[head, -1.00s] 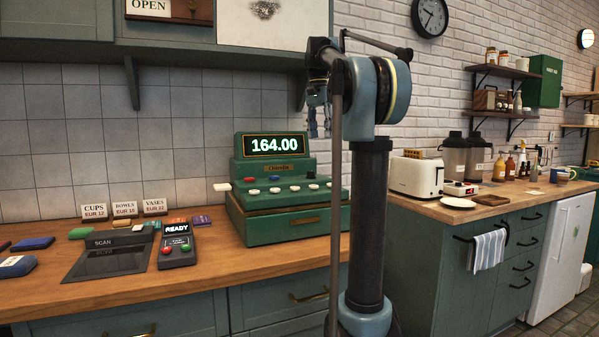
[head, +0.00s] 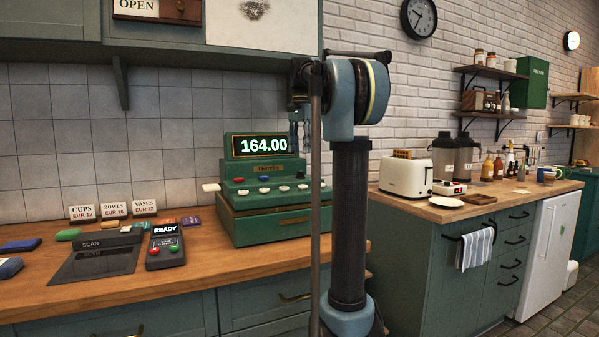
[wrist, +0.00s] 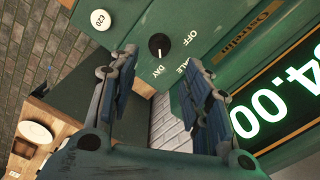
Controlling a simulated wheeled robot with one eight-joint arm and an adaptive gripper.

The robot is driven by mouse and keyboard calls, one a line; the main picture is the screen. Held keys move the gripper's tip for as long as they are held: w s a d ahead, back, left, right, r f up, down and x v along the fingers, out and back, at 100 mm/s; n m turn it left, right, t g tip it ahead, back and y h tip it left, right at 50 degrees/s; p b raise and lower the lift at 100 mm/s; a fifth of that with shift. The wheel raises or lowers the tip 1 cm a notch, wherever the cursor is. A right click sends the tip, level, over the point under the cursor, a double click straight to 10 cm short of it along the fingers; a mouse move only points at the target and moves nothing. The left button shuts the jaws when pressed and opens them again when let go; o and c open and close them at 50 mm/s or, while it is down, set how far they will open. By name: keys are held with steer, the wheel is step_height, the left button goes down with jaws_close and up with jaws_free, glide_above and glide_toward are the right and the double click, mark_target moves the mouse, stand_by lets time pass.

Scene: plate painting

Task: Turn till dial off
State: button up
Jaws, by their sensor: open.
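The green till (head: 262,215) stands on the wooden counter, its display reading 164.00. In the wrist view the till's black round dial (wrist: 158,46) sits on a green panel. Labels OFF, DAY and SALE surround it, and its white mark points towards DAY. My gripper (wrist: 163,66) is open and empty, with its blue fingers either side below the dial in the picture, apart from it. In the head view my gripper (head: 300,134) hangs at the till's right side.
A card reader (head: 165,246) showing READY and a scan plate (head: 95,262) lie left of the till. Price signs (head: 114,209) stand behind them. A white toaster (head: 405,175) is on the right counter, past a gap. A round white key (wrist: 101,20) is near the dial.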

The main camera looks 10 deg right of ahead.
mark_target(300, 175)
step_height(300, 175, down, 9)
steer(key=shift+r, duration=0.2)
stand_by(0.3)
jaws_close()
